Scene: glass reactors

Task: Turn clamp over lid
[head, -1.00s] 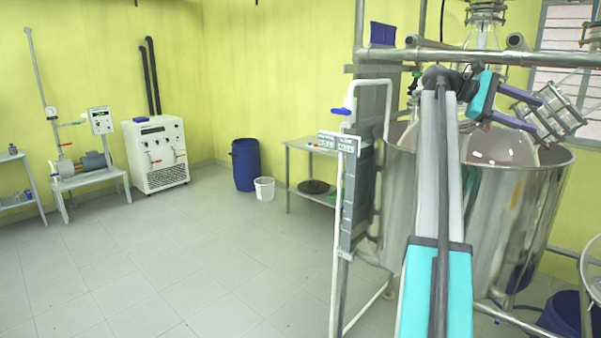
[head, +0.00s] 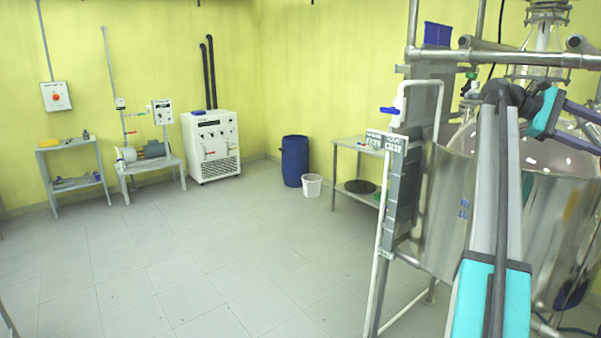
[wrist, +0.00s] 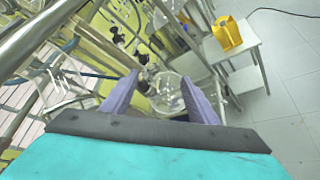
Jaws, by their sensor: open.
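My gripper (wrist: 158,82) is open in the wrist view, its two purple fingers spread apart. A round clear glass vessel (wrist: 172,95) shows beyond and between the fingers, and I cannot tell whether they touch it. In the head view my gripper is at the right, above the large steel vessel (head: 447,215), with its fingertips cut off by the picture edge. I cannot make out the lid or its clamp clearly in either view.
Metal frame pipes (head: 500,57) cross above the steel vessel, and a white pipe (head: 385,225) stands left of it. A blue drum (head: 295,162) and a white bucket (head: 312,186) stand farther back. The wrist view shows a yellow container (wrist: 228,36).

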